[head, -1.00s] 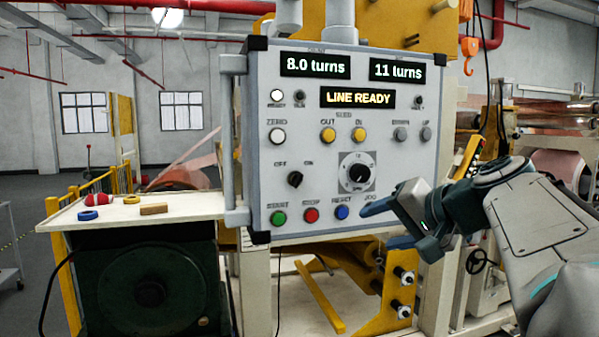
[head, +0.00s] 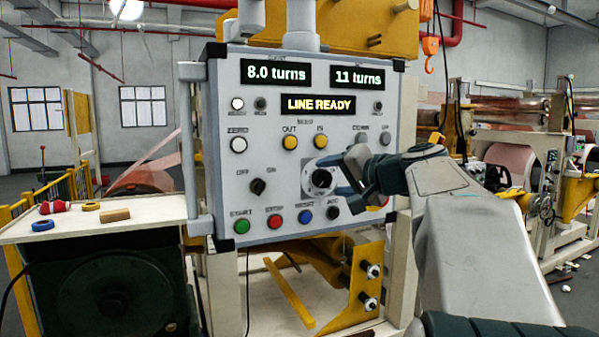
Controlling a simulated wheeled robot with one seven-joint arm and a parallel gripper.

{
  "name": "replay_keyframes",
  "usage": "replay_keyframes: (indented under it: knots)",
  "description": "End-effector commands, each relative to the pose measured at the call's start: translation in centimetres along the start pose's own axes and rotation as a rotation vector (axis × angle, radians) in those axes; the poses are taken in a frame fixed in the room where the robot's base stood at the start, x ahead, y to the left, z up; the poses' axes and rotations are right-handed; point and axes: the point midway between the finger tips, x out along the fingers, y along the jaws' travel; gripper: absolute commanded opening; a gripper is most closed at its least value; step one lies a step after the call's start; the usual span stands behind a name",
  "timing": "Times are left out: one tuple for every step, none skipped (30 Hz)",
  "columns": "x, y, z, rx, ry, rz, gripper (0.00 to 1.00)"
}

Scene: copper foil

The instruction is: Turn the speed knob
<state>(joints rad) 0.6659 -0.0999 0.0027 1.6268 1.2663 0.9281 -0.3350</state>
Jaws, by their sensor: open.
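The speed knob (head: 322,179) is a black round knob on a silver dial plate, on the right half of the grey control panel (head: 225,100). My gripper (head: 338,180) is open at the knob's right side, its fingers pointing left toward the panel. Its fingers cover the right part of the dial. I cannot tell whether a finger touches the knob. The panel's displays (head: 318,104) read "8.0 turns", "11 turns" and "LINE READY".
Close to the knob are a blue button (head: 306,216), a black button (head: 333,213) and yellow buttons (head: 321,141). A red and yellow control (head: 377,203) shows partly below my gripper. A bench (head: 150,212) with small parts stands at left.

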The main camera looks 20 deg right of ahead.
Motion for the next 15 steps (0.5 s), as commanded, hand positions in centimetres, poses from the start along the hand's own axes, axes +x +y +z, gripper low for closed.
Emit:
replay_keyframes:
  knots:
    - [0.6,-0.1,-0.1,0.002,-0.002,0.000,0.58]
    - [0.9,-0.1,-0.1,0.002,-0.001,0.000,0.58]
    - [1.2,-0.1,-0.1,0.001,-0.001,0.000,0.58]
    - [1.4,-0.1,0.0,0.000,-0.001,0.000,0.58]
    - [1.6,-0.1,0.0,0.000,-0.001,0.000,0.58]
    - [1.7,-0.1,0.0,0.000,-0.001,0.000,0.58]
    - [1.8,0.0,0.0,-0.001,-0.001,0.000,0.58]
    - [1.9,0.0,0.0,-0.001,-0.001,0.000,0.58]
    - [1.9,0.0,0.0,-0.001,0.000,0.000,0.58]
    - [1.9,0.0,0.0,-0.001,0.000,0.000,0.58]
    - [1.9,0.0,0.0,-0.001,0.000,0.000,0.58]
    - [1.9,0.0,0.0,-0.001,0.000,0.000,0.58]
    - [1.9,0.0,0.0,-0.001,0.000,0.000,0.58]
    - [1.9,0.0,0.0,-0.001,0.000,0.000,0.58]
    - [1.9,0.0,0.0,-0.001,0.000,0.000,0.56]
